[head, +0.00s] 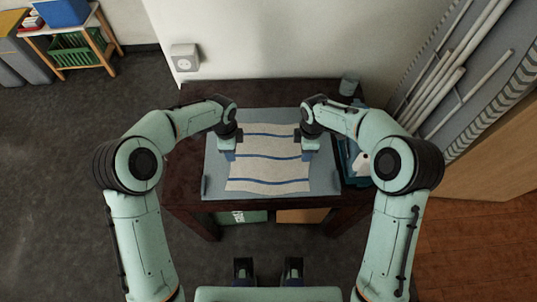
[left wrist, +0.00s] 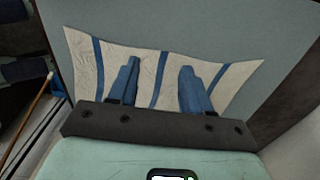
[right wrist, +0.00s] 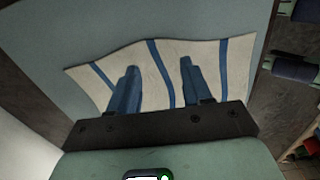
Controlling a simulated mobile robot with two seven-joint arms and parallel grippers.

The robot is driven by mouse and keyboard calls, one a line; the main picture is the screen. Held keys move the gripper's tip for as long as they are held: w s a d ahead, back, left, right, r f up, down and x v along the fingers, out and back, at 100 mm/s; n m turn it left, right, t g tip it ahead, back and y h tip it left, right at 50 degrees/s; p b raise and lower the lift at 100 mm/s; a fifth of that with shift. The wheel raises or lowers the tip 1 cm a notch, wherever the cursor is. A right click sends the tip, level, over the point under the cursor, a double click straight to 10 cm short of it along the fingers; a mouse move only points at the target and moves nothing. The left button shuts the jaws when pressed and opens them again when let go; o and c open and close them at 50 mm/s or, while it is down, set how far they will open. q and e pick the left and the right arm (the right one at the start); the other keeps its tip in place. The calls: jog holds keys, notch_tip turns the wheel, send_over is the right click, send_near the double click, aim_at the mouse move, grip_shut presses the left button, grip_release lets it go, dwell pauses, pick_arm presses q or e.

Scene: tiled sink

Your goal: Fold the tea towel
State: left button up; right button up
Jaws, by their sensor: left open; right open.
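The tea towel (head: 268,172), cream with blue stripes, lies spread out flat on a grey-blue mat (head: 325,183) on a dark table. My left gripper (head: 229,154) is open over the towel's left edge. My right gripper (head: 309,153) is open over its right edge. In the left wrist view the towel (left wrist: 143,77) lies beneath two parted blue fingers, with nothing between them but cloth below. In the right wrist view the towel (right wrist: 205,65) likewise shows under parted fingers. Whether the fingertips touch the cloth cannot be told.
The dark table (head: 185,165) has a teal bin or tray (head: 352,172) with items at its right side and a cup-like thing (head: 348,86) at the back right corner. A wall with a socket (head: 185,57) stands behind. Pale pipes (head: 450,85) lean at the right.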

pick_arm(q)
jog(key=shift+f, duration=1.35)
pick_arm(e)
jog(key=shift+f, duration=1.35)
pick_arm(q)
jog(key=shift+f, duration=0.15)
pick_arm(e)
jog(key=shift+f, duration=0.15)
pick_arm(q)
grip_shut()
pick_arm(e)
grip_shut()
